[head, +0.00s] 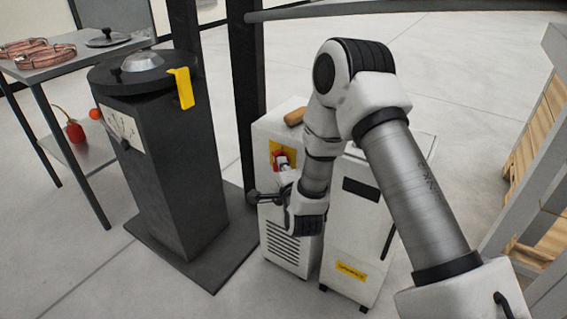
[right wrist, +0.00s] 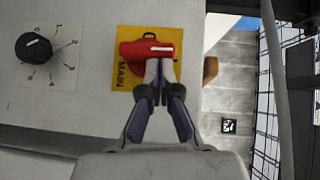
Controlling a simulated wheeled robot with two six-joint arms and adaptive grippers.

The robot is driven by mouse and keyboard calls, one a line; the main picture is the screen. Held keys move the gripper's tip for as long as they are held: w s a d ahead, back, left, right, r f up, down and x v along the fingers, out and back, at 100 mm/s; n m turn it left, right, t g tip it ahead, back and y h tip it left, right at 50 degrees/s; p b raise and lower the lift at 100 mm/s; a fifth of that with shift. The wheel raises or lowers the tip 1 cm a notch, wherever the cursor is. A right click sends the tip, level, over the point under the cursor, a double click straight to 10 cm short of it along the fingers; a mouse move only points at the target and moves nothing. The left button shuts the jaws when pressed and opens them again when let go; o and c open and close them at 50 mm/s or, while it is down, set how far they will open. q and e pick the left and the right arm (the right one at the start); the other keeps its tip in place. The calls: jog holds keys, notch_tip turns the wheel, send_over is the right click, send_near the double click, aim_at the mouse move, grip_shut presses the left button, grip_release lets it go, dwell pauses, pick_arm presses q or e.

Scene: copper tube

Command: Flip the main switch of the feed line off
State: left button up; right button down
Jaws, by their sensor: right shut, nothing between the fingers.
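The main switch is a red handle (head: 281,158) on a yellow plate on the front of a white cabinet (head: 292,252). In the right wrist view the red handle (right wrist: 152,49) has a white mark lying across the picture, and the yellow plate (right wrist: 122,99) reads MAIN. My right gripper (right wrist: 160,76) is shut with nothing between its fingers. Its tips are at the edge of the handle and overlap it in the picture; I cannot tell whether they touch. In the head view my right gripper (head: 285,177) is at the cabinet front. My left gripper is not in view.
A black dial (right wrist: 34,48) sits on the same panel. A brown handle-like object (head: 295,117) lies on the cabinet top. A dark pillar (head: 180,180) stands left, with a table (head: 95,60) beyond it. A wooden-slatted rack (head: 535,135) is at right.

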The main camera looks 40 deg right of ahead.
jog(key=n+g+p, duration=0.1)
jog(key=p, duration=0.2)
jog(key=r+n+g+p, duration=0.1)
jog(key=p, duration=0.2)
jog(key=w+r+n+g+p, duration=0.1)
jog(key=p, duration=0.2)
jog(key=shift+w+a+r+g+y, duration=0.1)
jog(key=shift+a+r+g+y, duration=0.1)
jog(key=shift+a+g+y, duration=0.1)
jog(key=shift+w+a+f+n+g+p, duration=0.2)
jog(key=shift+w+n+g+p, duration=0.45)
jog(key=shift+p, duration=1.05)
jog(key=shift+w+a+f+n+g+p, duration=0.1)
jog(key=shift+w+a+n+g+p, duration=0.2)
jog(key=shift+w+g+p, duration=0.95)
jog(key=shift+s+a+f+n+g+p, duration=0.15)
jog(key=shift+n+g+p, duration=0.35)
jog(key=shift+p, duration=1.65)
jog(key=shift+w+a, duration=0.1)
